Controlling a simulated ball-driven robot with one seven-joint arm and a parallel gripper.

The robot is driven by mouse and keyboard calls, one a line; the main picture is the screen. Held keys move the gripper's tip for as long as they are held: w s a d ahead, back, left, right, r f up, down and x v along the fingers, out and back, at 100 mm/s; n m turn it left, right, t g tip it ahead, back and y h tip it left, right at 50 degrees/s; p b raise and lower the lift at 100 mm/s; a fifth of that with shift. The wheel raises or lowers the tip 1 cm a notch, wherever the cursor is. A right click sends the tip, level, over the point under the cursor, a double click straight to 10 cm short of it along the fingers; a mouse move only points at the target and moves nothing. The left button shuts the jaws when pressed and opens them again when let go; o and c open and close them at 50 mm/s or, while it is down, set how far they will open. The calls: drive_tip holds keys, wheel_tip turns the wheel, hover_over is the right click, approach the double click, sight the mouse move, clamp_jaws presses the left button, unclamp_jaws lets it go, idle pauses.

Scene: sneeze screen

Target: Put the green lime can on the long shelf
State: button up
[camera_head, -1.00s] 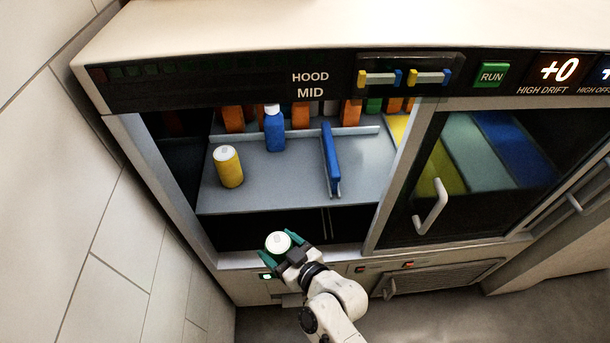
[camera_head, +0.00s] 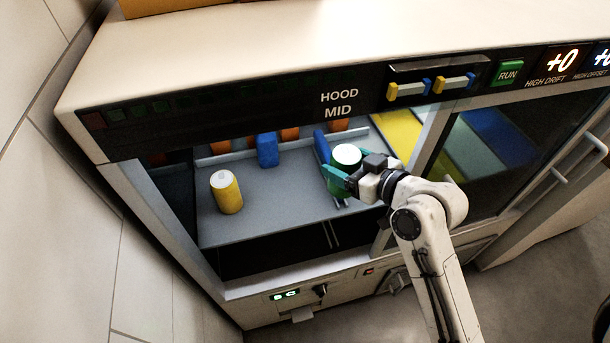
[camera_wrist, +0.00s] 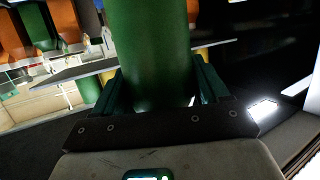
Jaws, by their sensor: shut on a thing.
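My gripper (camera_head: 345,178) is shut on the green can (camera_wrist: 155,55), whose white lid (camera_head: 347,154) shows in the head view. In the wrist view its green side fills the space between the teal fingers. The can appears upright, at the right part of the hood opening. The grey shelf (camera_head: 272,198) lies inside the hood. The can overlaps its right part in the picture; I cannot tell whether it touches the shelf.
A yellow can (camera_head: 226,194) stands at the shelf's left. A blue bottle (camera_head: 267,150) stands farther back. A blue divider (camera_head: 321,146) is just behind the held can. The shelf's middle front is clear. A glass door with a handle (camera_head: 453,165) is at right.

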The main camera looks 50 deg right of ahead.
drive_tip(key=shift+w+d+f+p, duration=0.3)
drive_tip(key=shift+w+f, duration=1.7)
drive_tip(key=shift+w+d+f+p, duration=0.25)
drive_tip(key=shift+w+d+f, duration=0.1)
drive_tip(key=shift+w+f, duration=1.65)
drive_tip(key=shift+w+d+f+p, duration=0.3)
drive_tip(key=shift+w+f, duration=1.65)
drive_tip(key=shift+f, duration=0.1)
drive_tip(key=shift+f, duration=0.2)
drive_tip(key=o, duration=1.3)
drive_tip(key=shift+r, duration=0.15)
